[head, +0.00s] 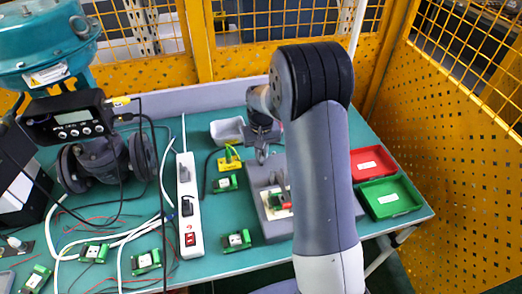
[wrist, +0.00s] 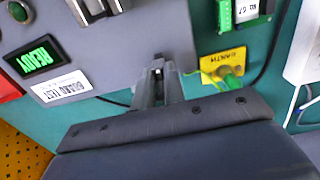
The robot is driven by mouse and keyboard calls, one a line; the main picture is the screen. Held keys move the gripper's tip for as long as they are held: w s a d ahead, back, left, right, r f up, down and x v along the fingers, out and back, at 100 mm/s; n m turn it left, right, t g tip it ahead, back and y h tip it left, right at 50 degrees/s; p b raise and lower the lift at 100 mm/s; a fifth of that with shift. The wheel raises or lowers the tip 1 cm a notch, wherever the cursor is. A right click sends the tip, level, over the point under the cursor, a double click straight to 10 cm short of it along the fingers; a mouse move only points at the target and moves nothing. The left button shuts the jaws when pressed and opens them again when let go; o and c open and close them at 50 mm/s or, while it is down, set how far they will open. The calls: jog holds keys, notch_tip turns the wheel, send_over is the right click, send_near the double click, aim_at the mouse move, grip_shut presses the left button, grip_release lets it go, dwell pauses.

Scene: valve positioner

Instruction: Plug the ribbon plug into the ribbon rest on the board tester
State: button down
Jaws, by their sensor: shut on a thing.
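The board tester (head: 258,222) is a grey box at the front right of the bench, partly hidden behind my arm in the head view. In the wrist view its grey panel (wrist: 140,40) fills the upper left, with a lit green READY display (wrist: 37,60) and a white label (wrist: 61,86). My gripper (wrist: 158,68) is shut on a small dark piece between its fingertips, likely the ribbon plug, mostly hidden by the fingers. The fingertips are at the tester panel's edge; I cannot tell whether they touch. In the head view my gripper (head: 261,155) is over the tester's back edge. I cannot make out the ribbon rest.
A yellow earth tag (head: 230,163) with a plug and cable is left of the tester. Red (head: 372,162) and green (head: 390,198) trays stand right. A white power strip (head: 189,215), several green boards and loose cables lie left. A white bin (head: 228,131) is behind.

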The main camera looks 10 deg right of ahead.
jog(key=shift+f+b, duration=0.55)
jog(key=shift+f, duration=0.15)
dwell(2.4)
jog(key=c, duration=1.1)
grip_release()
jog(key=shift+r+p, duration=2.45)
jog(key=shift+r, duration=1.1)
jog(key=shift+f+b, duration=2.45)
jog(key=shift+f, duration=1.15)
jog(key=shift+r, duration=0.1)
